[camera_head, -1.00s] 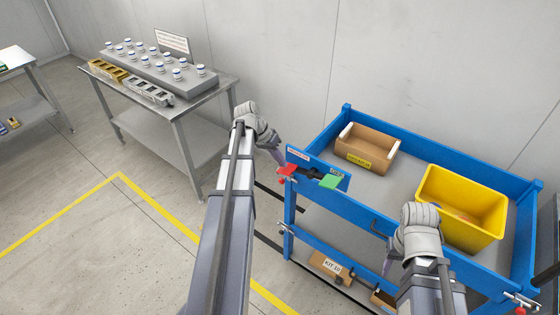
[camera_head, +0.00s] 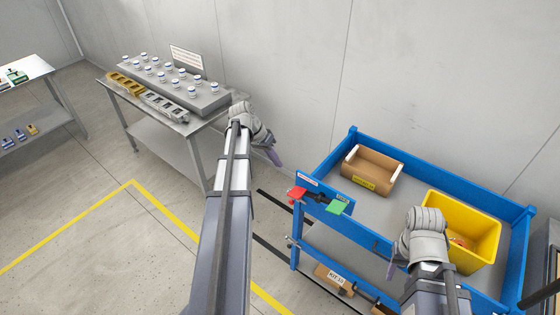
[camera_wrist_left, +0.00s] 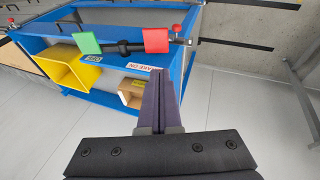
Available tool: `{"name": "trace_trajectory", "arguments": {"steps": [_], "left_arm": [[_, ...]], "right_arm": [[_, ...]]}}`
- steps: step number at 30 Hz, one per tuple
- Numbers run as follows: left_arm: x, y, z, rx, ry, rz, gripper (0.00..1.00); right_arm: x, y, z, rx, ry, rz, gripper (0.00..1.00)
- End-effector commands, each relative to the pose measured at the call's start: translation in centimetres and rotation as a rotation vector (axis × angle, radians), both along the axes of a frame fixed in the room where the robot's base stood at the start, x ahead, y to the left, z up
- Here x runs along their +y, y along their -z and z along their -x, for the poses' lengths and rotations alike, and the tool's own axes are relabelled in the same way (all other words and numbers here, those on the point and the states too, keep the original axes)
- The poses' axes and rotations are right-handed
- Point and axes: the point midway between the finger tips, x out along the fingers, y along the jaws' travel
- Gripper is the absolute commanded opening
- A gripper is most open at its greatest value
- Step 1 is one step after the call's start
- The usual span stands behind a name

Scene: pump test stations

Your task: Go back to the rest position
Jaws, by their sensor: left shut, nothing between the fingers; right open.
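My left gripper (camera_head: 275,157) is shut and empty, held in the air left of the blue cart (camera_head: 352,150). In the left wrist view its fingers (camera_wrist_left: 161,85) are pressed together, with the cart beyond them. My right gripper (camera_head: 391,270) is over the front side of the cart, left of the yellow bin (camera_head: 450,215); its fingertips are small and partly hidden by the wrist. It holds nothing that I can see.
The cart carries a cardboard box (camera_head: 372,170); its end panel has a red block (camera_head: 297,194) and a green block (camera_head: 337,207). A metal table (camera_head: 195,130) with a rack of white-capped vials stands behind left. Floor at left is clear.

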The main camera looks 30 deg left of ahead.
Motion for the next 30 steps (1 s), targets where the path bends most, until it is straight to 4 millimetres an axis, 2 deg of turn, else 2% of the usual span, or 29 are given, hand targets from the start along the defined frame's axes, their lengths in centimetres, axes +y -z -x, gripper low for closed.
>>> {"name": "trace_trajectory", "arguments": {"steps": [14,17,20,26,30], "left_arm": [[0.0,0.0,0.0,0.000,0.000,0.000,0.00],[-0.5,0.2,0.0,0.004,0.005,-0.002,0.00],[-3.3,1.1,0.1,0.030,0.030,-0.016,0.00],[-14.2,4.4,1.6,0.138,0.122,-0.098,0.00],[-21.5,6.5,4.0,0.203,0.185,-0.185,0.00]], "right_arm": [[0.0,0.0,0.0,0.000,0.000,0.000,0.50],[0.0,0.2,0.0,0.000,0.000,0.000,0.50],[0.0,0.8,0.0,0.000,0.000,0.000,0.50],[0.0,3.2,0.0,0.000,-0.002,0.001,0.50],[0.0,4.7,0.0,0.000,-0.004,0.001,0.50]]}}
